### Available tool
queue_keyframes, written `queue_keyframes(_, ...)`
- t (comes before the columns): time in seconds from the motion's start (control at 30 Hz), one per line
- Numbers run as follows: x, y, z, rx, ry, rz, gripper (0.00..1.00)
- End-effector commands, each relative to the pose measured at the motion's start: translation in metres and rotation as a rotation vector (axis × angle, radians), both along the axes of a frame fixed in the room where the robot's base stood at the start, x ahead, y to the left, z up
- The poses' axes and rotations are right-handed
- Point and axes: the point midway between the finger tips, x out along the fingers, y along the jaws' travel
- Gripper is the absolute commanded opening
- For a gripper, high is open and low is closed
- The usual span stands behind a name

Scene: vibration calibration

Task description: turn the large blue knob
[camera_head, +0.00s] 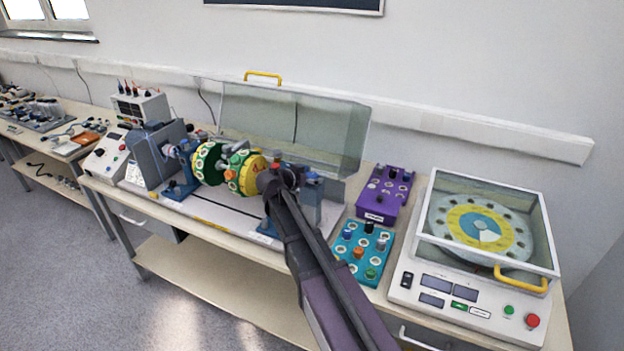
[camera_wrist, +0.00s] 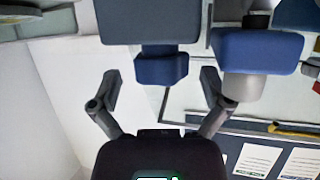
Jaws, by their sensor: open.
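In the wrist view, a dark blue knob-like piece (camera_wrist: 161,69) sits below a wide grey-blue block, between the fingertips of my gripper (camera_wrist: 160,92). The two fingers stand apart on either side, with a gap to the piece; I cannot tell if they touch it in depth. In the head view, my gripper (camera_head: 280,180) is at the right end of the rotor rig, and my arm hides part of that end. A small blue part (camera_head: 313,178) shows just right of the gripper; I cannot tell whether it is the same piece.
A larger blue block (camera_wrist: 258,52) on a grey cylinder is close to the right finger. Yellow-green rotor discs (camera_head: 244,172) stand left of my gripper, with a raised clear cover (camera_head: 295,128) behind. A purple box (camera_head: 384,194), teal box (camera_head: 361,250) and balancing machine (camera_head: 470,300) stand right.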

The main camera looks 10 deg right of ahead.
Motion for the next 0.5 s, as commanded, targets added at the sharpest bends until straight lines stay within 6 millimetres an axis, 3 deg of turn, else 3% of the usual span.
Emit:
queue_keyframes(0.37, 0.0018, -0.0019, -0.001, 0.0, 0.0, 0.001, 0.98)
queue_keyframes(0.5, 0.0018, -0.0018, -0.001, 0.0, 0.0, 0.001, 0.59)
